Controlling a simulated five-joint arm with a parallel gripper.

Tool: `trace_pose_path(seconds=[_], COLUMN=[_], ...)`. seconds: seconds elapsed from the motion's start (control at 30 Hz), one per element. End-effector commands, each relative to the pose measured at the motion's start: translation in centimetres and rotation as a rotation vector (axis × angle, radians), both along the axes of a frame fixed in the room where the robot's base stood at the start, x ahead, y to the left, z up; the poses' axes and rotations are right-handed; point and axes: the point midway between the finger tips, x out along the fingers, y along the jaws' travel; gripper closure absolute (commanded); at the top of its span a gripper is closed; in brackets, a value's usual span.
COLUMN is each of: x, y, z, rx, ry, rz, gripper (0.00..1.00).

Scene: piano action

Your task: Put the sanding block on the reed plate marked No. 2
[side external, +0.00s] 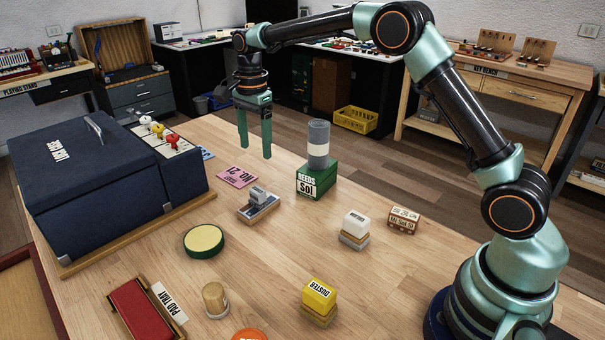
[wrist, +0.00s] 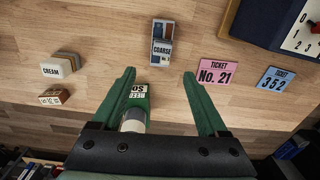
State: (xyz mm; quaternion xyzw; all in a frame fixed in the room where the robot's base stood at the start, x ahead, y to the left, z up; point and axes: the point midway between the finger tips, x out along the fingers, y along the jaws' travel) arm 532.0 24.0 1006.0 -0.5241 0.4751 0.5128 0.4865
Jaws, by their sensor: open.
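A grey block marked COARSE, which looks like the sanding block (side external: 259,194), sits in the middle of the table. It also shows in the wrist view (wrist: 162,48), beyond my fingertips. My gripper (side external: 254,153) hangs above the table, fingers pointing down, open and empty. It is well above the block and apart from it. In the wrist view my gripper (wrist: 159,74) has its two green fingers spread. A pink ticket marked No. 21 (side external: 237,177) lies behind the block in the side view. I cannot make out a reed plate marked No. 2.
A green REEDS Sol box (side external: 316,182) with a grey-white cylinder (side external: 318,145) on it stands close right of my gripper. A cream block (side external: 356,227), a DUSTER block (side external: 319,297) and a round green tin (side external: 204,240) stand nearer. A dark case (side external: 85,190) fills the left.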

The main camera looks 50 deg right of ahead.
Motion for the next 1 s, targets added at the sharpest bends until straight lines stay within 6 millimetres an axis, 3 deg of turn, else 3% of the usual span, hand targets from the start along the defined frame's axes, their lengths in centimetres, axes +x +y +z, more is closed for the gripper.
trace_pose_path(seconds=[0.23,0.5,0.7,0.9,1.0], x=[-4.6,-11.7,-17.3,-22.1,-23.5], y=[-0.8,-1.5,-1.9,-2.2,-2.3], z=[6.3,10.1,10.6,9.2,8.4], rx=[-0.023,-0.101,-0.193,-0.300,-0.343], ry=[-0.113,-0.231,-0.307,-0.358,-0.371], rz=[0.331,0.730,1.020,1.280,1.370], gripper=[0.24,0.24,0.24,0.24,0.24])
